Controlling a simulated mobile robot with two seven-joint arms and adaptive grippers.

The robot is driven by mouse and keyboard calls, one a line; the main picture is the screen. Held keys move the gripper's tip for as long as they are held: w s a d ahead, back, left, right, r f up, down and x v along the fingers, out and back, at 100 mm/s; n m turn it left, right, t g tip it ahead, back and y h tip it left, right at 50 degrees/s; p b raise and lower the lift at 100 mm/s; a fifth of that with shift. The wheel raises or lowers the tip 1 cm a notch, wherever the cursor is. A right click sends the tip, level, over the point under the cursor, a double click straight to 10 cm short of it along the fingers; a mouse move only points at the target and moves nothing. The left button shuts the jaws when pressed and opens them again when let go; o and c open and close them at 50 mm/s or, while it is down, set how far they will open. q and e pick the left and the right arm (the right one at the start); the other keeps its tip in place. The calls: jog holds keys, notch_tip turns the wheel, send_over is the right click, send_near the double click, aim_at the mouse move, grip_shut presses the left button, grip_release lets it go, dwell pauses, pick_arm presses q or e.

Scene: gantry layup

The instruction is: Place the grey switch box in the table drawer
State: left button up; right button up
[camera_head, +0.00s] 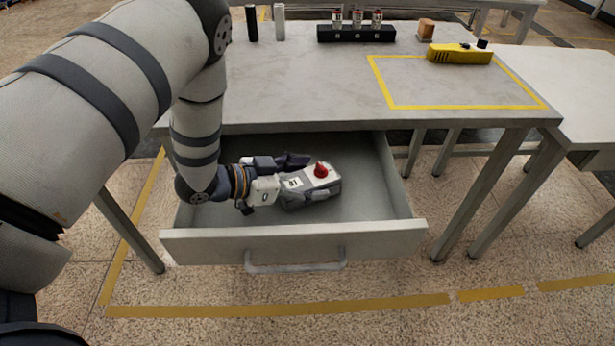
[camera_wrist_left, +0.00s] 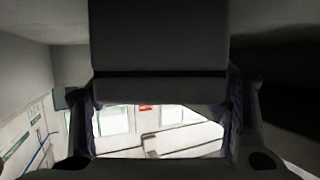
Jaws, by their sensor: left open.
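The grey switch box (camera_head: 322,178), with a light top and a red button, is inside the open table drawer (camera_head: 290,240). My left gripper (camera_head: 297,179) is also inside the drawer, reaching in from the left. Its jaws are open, with a dark finger on the far side of the box and another at its near side. In the left wrist view a dark block, seemingly the switch box (camera_wrist_left: 160,45), fills the upper middle between the fingers. Whether a finger touches it, or whether it rests fully on the drawer floor, I cannot tell. My right gripper is not in view.
The tabletop (camera_head: 300,85) overhangs the back of the drawer. The drawer's right part is bare.

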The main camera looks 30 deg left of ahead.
pick_arm(q)
jog(key=shift+r, duration=0.25)
jog(key=p+v, duration=0.1)
jog(key=v, duration=0.6)
jog(key=shift+s+a, duration=0.15)
jog(key=shift+s, duration=0.1)
